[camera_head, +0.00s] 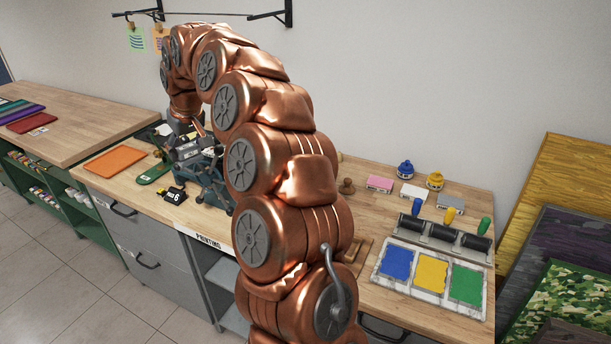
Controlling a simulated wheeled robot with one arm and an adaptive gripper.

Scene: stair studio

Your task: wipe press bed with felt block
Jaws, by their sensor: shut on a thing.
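The press (214,188), with a blue-grey frame, stands on the wooden bench left of my arm's lower links. My arm arches up and comes down at the back left, over the press. My gripper (188,150) is small and dark there, low at the press and partly mixed with its parts in the picture. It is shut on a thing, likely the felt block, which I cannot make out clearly. The press bed is mostly hidden by the gripper and frame, so contact with it cannot be told.
A black number tag (174,194), a green flat piece (153,173) and an orange sheet (115,160) lie left of the press. An ink tray (432,277), rollers (443,233) and ink jars (405,169) are at right. A wall rail (205,14) hangs above.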

